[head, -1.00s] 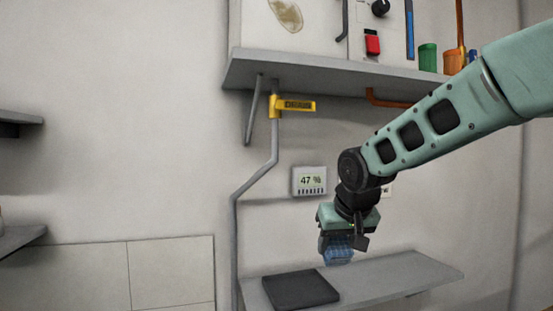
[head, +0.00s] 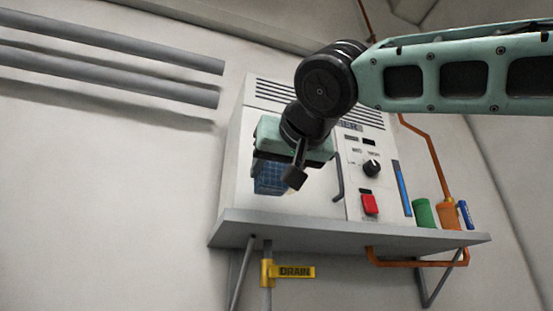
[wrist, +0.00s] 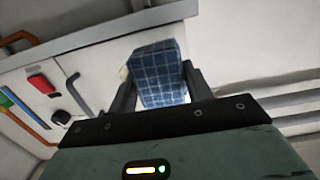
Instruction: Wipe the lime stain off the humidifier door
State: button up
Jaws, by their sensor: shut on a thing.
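The humidifier door (head: 315,200) is the white left part of the front of the unit on the wall shelf, with a grey handle (head: 338,178) at its right edge. My gripper (head: 275,165) is in front of the door and shut on a blue checked cloth (head: 270,179). In the wrist view the cloth (wrist: 160,75) sits between both fingers, facing the door (wrist: 97,72). I cannot tell whether it touches the door. The lime stain is not clearly visible; my gripper and cloth cover that part of the door.
Right of the door are a black knob (head: 371,168) and a red switch (head: 370,204). The shelf (head: 330,232) juts out below, with a green cup (head: 424,213) and an orange cup (head: 449,215). Grey pipes (head: 110,70) run at upper left.

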aim_at(269, 163)
jog(key=shift+t, duration=0.4)
jog(key=w+r+p, duration=0.2)
jog(key=r+p, duration=0.1)
jog(key=shift+w+a+r+p, duration=0.3)
jog(key=shift+w+r, duration=0.1)
jog(key=shift+w+a+f+p, duration=0.1)
jog(key=shift+w+p, duration=0.1)
jog(key=shift+w, duration=0.15)
jog(key=shift+w+a+f+p, duration=0.1)
jog(key=shift+w+p, duration=0.05)
jog(key=shift+w, duration=0.2)
jog(key=shift+x, duration=0.95)
jog(key=shift+d, duration=0.15)
